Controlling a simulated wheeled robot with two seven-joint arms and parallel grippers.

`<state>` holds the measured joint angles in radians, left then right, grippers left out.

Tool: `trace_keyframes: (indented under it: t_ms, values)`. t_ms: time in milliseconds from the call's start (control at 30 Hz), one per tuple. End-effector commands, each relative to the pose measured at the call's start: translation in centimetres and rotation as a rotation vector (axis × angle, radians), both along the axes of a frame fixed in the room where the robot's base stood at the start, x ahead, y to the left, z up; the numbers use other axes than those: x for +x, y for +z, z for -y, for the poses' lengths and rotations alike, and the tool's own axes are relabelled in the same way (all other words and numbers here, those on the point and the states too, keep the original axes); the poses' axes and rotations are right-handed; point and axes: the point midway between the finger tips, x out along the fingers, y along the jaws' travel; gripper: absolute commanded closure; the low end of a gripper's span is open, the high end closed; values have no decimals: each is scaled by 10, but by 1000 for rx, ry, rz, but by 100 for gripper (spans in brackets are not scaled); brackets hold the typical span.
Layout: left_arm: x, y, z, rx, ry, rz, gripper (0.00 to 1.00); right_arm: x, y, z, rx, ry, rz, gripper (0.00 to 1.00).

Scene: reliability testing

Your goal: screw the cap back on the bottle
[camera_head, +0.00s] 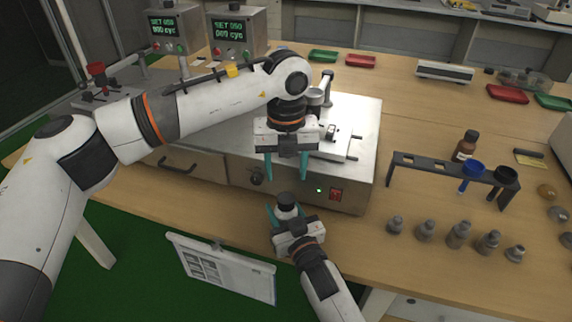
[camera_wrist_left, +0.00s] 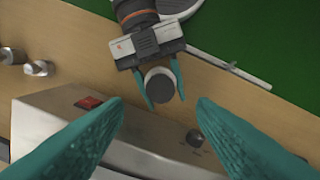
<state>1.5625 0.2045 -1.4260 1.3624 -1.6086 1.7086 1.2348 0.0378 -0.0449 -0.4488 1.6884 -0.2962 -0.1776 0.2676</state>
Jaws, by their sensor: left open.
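My left gripper (camera_head: 286,176) points down with its teal fingers apart and nothing between them. It is above the front edge of the grey machine. My right gripper (camera_head: 287,211) comes in from the bottom, below the left one. Its teal fingers are on both sides of a small bottle (camera_head: 285,200) with a dark grey round top and appear closed on it. In the left wrist view the round top (camera_wrist_left: 161,85) shows between the right fingers, beyond my open left fingers. I cannot tell whether this top is a separate cap or how firmly it sits.
The grey machine (camera_head: 365,118) stands close behind the grippers. To the right are a dark rack (camera_head: 440,167) with blue and black cups, an amber bottle (camera_head: 466,146) and a row of small grey bottle-like pieces (camera_head: 459,234). A white panel (camera_head: 222,268) hangs at the front left.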

Motion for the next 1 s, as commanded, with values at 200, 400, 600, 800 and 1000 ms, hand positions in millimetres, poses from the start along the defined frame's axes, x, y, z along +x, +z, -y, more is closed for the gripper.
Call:
trace_keyframes:
  t_ms: [200, 400, 600, 800, 1000]
  values:
    - [-1, -29, 0, 1, -1, -3, 49, 0, -1, 0, 0, 0, -1, 100]
    - [-1, -59, 0, 0, -1, -3, 49, 0, -1, 0, 0, 0, -1, 100]
    - [0, -75, 0, 1, -1, 0, 49, 0, 0, 0, 0, 0, -1, 100]
    - [0, -78, 0, 1, -2, 0, 49, 0, -1, 0, 0, 0, -1, 100]
    - [0, -78, 0, 0, -2, 0, 60, 0, -1, 0, 0, 0, -1, 100]
